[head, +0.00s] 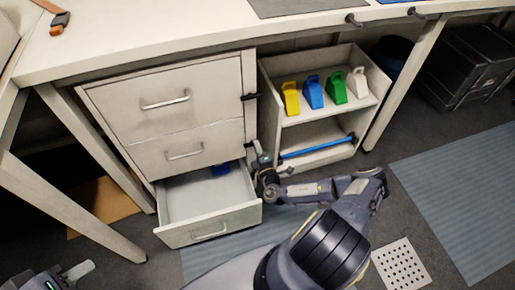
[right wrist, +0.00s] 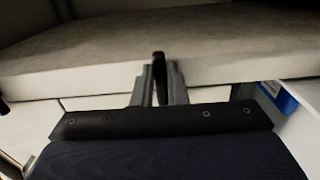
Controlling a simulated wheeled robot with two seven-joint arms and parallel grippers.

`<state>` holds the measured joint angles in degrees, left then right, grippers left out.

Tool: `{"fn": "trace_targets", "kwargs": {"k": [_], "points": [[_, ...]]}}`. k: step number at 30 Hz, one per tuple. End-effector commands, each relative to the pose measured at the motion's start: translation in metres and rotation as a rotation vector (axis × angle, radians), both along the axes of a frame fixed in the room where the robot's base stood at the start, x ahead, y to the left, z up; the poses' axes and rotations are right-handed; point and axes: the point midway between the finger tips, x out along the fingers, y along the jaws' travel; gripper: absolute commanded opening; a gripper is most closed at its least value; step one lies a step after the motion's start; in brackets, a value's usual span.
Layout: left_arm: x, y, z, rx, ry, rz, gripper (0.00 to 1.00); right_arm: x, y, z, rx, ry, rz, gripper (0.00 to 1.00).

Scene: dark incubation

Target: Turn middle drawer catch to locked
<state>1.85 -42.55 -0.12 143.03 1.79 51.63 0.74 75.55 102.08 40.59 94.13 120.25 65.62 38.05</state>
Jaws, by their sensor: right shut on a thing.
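The drawer cabinet (head: 120,90) stands under the desk. Its top and middle drawers are closed; the middle drawer (head: 155,155) has a bar handle. My right gripper (head: 262,160) is at the cabinet's right front edge, beside the middle drawer. In the right wrist view its fingers (right wrist: 160,88) are shut on a narrow black catch lever (right wrist: 159,68), which points upright in that picture. In the head view my gripper hides this catch. Another black catch (head: 250,97) sticks out sideways beside the top drawer. My left gripper (head: 75,272) is at the bottom left, far from the cabinet; its jaws are unclear.
The bottom drawer (head: 210,222) is pulled open, with a blue thing (head: 220,170) at its back. An open shelf unit (head: 275,85) with several coloured holders stands close to the right of my gripper. The desk top (head: 180,30) overhangs the cabinet.

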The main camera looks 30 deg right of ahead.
Motion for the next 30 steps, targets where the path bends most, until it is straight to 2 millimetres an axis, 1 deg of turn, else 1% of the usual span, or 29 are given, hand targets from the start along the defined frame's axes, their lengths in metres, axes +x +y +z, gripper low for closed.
{"fn": "trace_targets", "kwargs": {"k": [5, 6, 10, 17, 20, 23, 30], "points": [[0.000, 0.000, 0.000, 0.000, 0.000, 0.000, 0.36, -0.001, 0.000, -0.001, 0.004, 0.002, -0.001, 0.00], [0.000, 0.000, 0.000, 0.000, 0.000, 0.000, 0.36, -0.001, 0.000, -0.001, 0.004, 0.002, -0.001, 0.18], [0.000, 0.000, 0.000, 0.000, 0.000, 0.000, 0.36, -0.001, 0.000, -0.001, 0.003, 0.002, 0.000, 0.35], [0.000, 0.000, 0.000, 0.000, 0.000, 0.000, 0.36, 0.000, 0.000, 0.000, 0.000, 0.001, 0.000, 0.35], [0.000, 0.000, 0.001, 0.000, 0.000, 0.000, 0.36, -0.004, 0.001, 0.000, 0.001, 0.002, 0.000, 0.35], [0.000, 0.000, 0.004, 0.000, 0.000, 0.000, 0.36, -0.015, 0.003, 0.000, 0.002, 0.004, 0.000, 0.35], [0.000, 0.000, 0.012, 0.000, 0.000, 0.000, 0.36, -0.055, 0.013, 0.001, 0.002, 0.004, -0.001, 0.35]]}}
